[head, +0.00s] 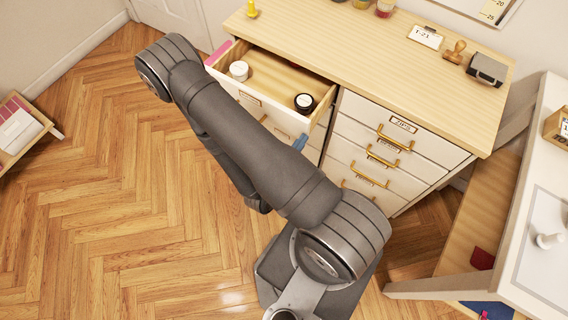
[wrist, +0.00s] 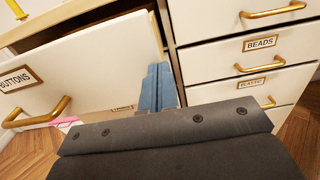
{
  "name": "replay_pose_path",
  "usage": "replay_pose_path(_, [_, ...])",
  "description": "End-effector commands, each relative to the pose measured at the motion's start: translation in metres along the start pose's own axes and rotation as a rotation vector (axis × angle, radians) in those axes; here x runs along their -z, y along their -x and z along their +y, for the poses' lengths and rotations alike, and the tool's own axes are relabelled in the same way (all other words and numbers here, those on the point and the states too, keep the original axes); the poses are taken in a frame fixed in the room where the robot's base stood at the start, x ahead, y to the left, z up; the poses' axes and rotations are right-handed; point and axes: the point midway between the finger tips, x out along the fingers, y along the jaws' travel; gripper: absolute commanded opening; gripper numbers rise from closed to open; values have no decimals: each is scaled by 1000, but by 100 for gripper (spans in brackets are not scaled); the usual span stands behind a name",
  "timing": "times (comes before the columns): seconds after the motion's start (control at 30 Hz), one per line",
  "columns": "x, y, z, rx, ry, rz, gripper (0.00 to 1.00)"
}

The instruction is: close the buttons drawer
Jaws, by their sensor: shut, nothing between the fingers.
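The buttons drawer (head: 270,76) is pulled open at the top left of the wooden-topped cabinet in the head view. A white round container (head: 239,70) and a black round one (head: 304,102) are inside it. In the wrist view its white front (wrist: 85,70) has a BUTTONS label (wrist: 15,79) and a gold handle (wrist: 38,114). My gripper (wrist: 158,78), with blue fingers, is shut and empty beside the right end of the drawer front. Its blue tip also shows in the head view (head: 300,142). I cannot tell whether it touches the drawer. My arm hides part of the front.
The right column of drawers, including the BEADS drawer (wrist: 262,44), is shut, with gold handles sticking out. A stamp (head: 455,51) and a dark box (head: 487,70) stand on the cabinet top (head: 370,50). A white table (head: 545,230) is at the right. Wooden floor (head: 130,220) is clear at left.

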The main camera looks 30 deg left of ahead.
Motion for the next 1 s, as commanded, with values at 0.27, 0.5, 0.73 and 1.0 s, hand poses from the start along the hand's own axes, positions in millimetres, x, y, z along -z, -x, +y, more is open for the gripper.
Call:
replay_pose_path(0.27, [0,-51,-2,9,-2,-2,0])
replay_pose_path(0.5, [-1,-95,-1,6,-4,-3,0])
replay_pose_path(0.73, [-1,-134,-1,5,-3,-3,0])
replay_pose_path(1.0, [0,-167,0,2,-1,-2,0])
